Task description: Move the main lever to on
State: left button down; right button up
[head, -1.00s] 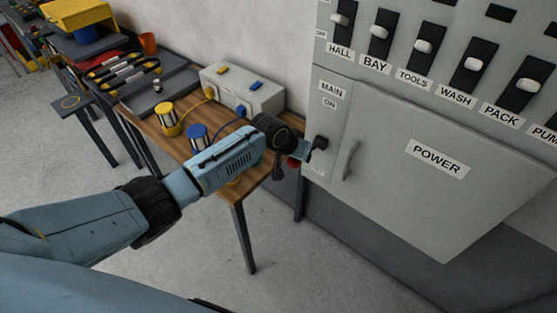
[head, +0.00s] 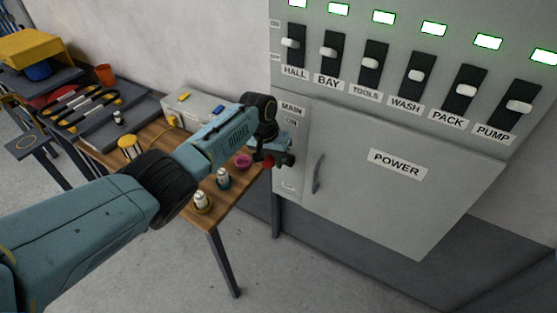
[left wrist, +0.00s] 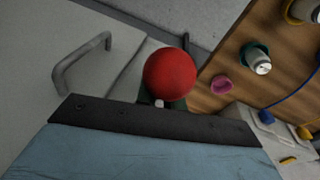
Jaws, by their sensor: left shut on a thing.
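The main lever has a red ball knob (head: 268,162), at the left edge of the grey power cabinet (head: 400,215). Its strip carries a MAIN ON label (head: 291,113) above the knob and a small unreadable label below. My left gripper (head: 276,157) is shut on the knob and hides most of the lever. In the left wrist view the red knob (left wrist: 169,76) sits just beyond the dark gripper edge. The indicator lights (head: 434,28) above the switches are lit. My right gripper is not in view.
The cabinet door handle (head: 317,174) is right of the lever. Floor in front is clear.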

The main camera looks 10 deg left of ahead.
pick_arm(q)
jog(key=c, duration=1.5)
grip_release()
jog(key=shift+d+f, duration=0.1)
jog(key=shift+d, duration=0.05)
jog(key=v, duration=1.3)
jog(key=shift+r+p, duration=0.25)
jog(key=shift+p, duration=0.15)
jog(key=shift+f, duration=0.1)
